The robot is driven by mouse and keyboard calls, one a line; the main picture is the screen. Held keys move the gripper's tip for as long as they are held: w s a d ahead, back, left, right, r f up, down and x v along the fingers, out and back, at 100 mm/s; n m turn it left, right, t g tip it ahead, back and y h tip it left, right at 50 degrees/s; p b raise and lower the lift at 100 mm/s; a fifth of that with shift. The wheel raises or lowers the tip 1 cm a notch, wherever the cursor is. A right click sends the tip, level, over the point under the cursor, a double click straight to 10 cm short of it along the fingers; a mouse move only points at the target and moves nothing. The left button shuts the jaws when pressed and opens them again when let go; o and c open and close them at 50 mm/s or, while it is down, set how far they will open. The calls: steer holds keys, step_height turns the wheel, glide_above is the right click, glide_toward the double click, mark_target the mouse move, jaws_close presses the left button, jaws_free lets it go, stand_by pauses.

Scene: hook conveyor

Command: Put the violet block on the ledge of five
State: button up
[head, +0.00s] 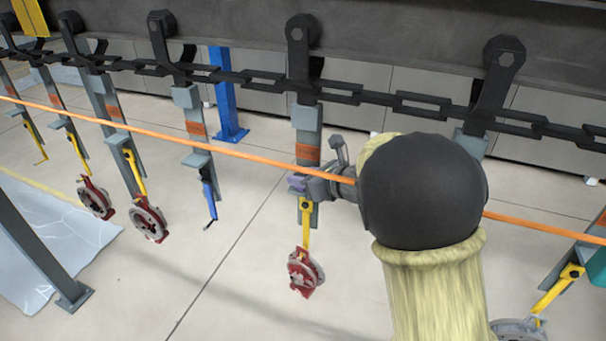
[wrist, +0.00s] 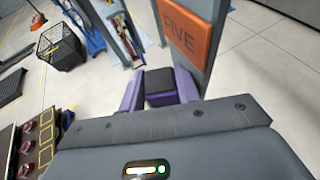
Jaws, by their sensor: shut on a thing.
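The violet block (head: 296,184) is at the hanger with the orange plate (head: 308,154), in front of its lower part. In the wrist view the plate (wrist: 184,32) reads FIVE, and violet (wrist: 186,84) shows on both sides of a dark finger. My gripper (head: 303,186) is shut on the violet block, just below the plate. The ledge of five is mostly hidden behind the block and gripper, so I cannot tell whether the block touches it.
An orange line (head: 250,157) runs across in front of the hangers, close to my arm. Neighbouring hangers carry similar ledges (head: 197,161) and hooks. A red and grey wheel (head: 305,272) hangs from a yellow hook (head: 305,228) below five. A blue post (head: 226,95) stands behind.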

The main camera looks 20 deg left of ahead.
steer(key=shift+f, duration=0.15)
steer(key=o, duration=1)
steer(key=shift+r, duration=0.2)
steer(key=shift+s+d+r+b, duration=0.1)
steer(key=shift+s+d+b, duration=0.05)
steer(key=shift+d+b, duration=0.3)
steer(key=b+v, duration=0.4)
steer(key=v, duration=0.7)
steer(key=shift+r, duration=0.2)
steer(key=shift+a+f, duration=0.1)
